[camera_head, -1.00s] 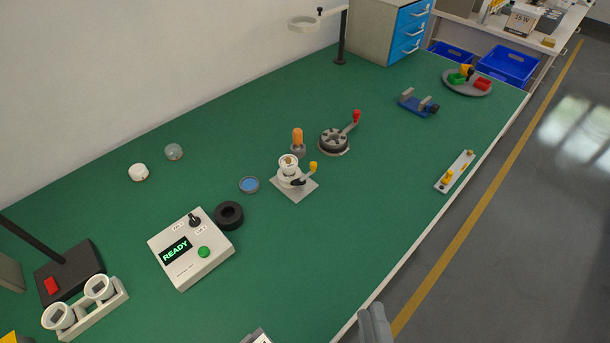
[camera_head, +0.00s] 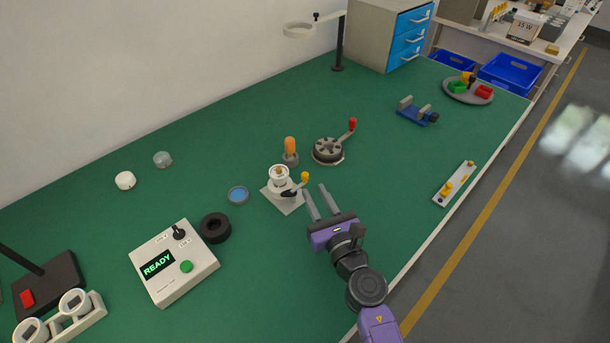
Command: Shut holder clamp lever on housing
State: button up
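The holder (camera_head: 282,198) is a pale square base with a white round housing (camera_head: 279,174) seated upright in it. Its clamp lever (camera_head: 295,191) is dark with a yellow knob (camera_head: 304,177) and sticks out to the right of the housing. Whether the clamp presses on the housing is too small to tell. My gripper (camera_head: 317,203) is just right of the holder, with its two grey fingers spread apart and pointing up the picture toward the lever. Nothing is between the fingers, and they look clear of the knob.
An orange-topped driver (camera_head: 290,150) and a dark round fixture with a red-knobbed crank (camera_head: 328,150) stand behind the holder. A black ring (camera_head: 215,228), a blue disc (camera_head: 238,195) and a READY box (camera_head: 175,265) are at left.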

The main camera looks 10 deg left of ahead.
aim_at(306, 178)
jog(key=b+x, duration=0.2)
jog(key=x, duration=0.4)
jog(key=shift+w+a+f, duration=0.1)
jog(key=shift+w+a, duration=0.05)
jog(key=shift+w, duration=0.05)
jog(key=shift+w+a, duration=0.25)
jog(key=shift+w, duration=0.25)
grip_shut()
